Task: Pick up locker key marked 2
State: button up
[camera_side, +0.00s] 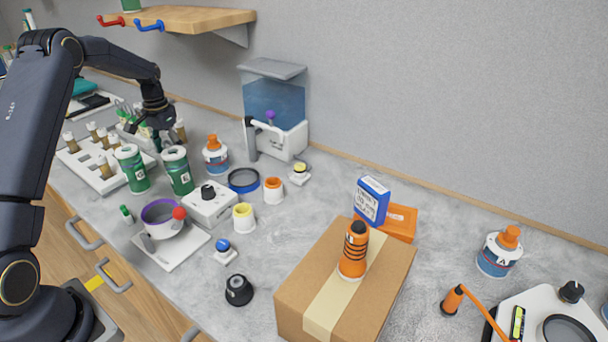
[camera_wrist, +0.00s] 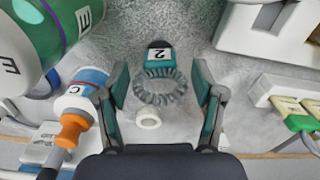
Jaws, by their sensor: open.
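The locker key marked 2 (camera_wrist: 160,55) shows in the wrist view as a dark teal tag with a white label reading 2. A grey coiled ring (camera_wrist: 160,90) is joined to it and lies on the grey counter. My gripper (camera_wrist: 160,88) is open, with one finger on each side of the coil. In the side view my gripper (camera_side: 158,120) hangs at the back left, behind the green bottles. I cannot make out the key there.
A bottle labelled C with an orange cap (camera_wrist: 85,95) and a green bottle (camera_wrist: 50,35) stand left of my fingers in the wrist view. A small white ring (camera_wrist: 148,118) lies near the coil. A white rack (camera_side: 105,178) and a cardboard box (camera_side: 295,290) are on the counter.

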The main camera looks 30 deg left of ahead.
notch_tip(320, 180, down, 4)
jog(key=shift+r, duration=0.25)
jog(key=shift+c, duration=0.3)
jog(key=c, duration=0.9)
